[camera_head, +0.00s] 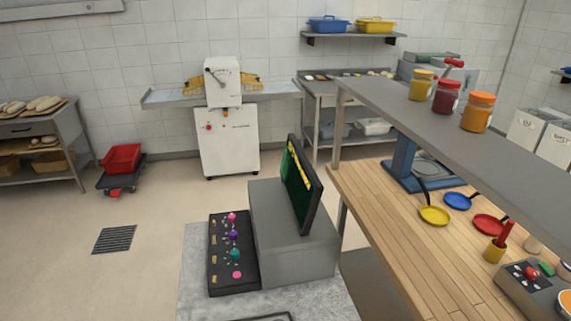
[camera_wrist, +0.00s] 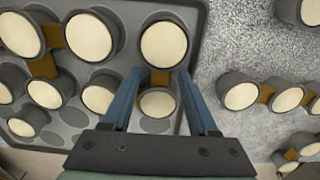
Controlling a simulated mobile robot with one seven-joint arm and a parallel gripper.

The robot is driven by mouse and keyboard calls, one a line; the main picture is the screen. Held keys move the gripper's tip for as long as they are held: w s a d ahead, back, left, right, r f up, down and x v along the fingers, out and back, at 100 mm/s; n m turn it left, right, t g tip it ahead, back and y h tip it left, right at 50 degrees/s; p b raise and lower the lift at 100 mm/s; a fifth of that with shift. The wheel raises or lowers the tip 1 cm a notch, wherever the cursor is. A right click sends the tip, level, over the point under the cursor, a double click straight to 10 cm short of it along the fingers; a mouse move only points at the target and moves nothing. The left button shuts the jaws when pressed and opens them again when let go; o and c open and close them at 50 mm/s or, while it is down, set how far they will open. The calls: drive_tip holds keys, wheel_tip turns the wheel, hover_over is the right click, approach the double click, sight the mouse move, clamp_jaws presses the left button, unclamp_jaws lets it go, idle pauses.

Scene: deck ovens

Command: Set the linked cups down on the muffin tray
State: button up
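In the wrist view the grey muffin tray (camera_wrist: 205,15) with round hollows fills the left and middle. My gripper (camera_wrist: 160,74) has its two blue fingers apart, with gaps on both sides of a brown link (camera_wrist: 160,77). That link joins a cream-topped grey cup (camera_wrist: 164,45) ahead of the fingers and another cup (camera_wrist: 157,102) between them. These cups appear over the tray; whether they are seated is unclear. More linked cups (camera_wrist: 90,38) are at the left of the tray. My gripper is outside the head view, and no cups show there.
Other linked cups (camera_wrist: 242,96) stand on the speckled stone surface (camera_wrist: 235,45) right of the tray. In the head view a grey block with a screen (camera_head: 303,190) and a knob panel (camera_head: 232,255) stand on the stone counter (camera_head: 195,265). A wooden table (camera_head: 385,225) is at right.

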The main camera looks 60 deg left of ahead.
wheel_tip(320, 180, up, 12)
drive_tip(key=shift+r, duration=0.2)
idle(0.5)
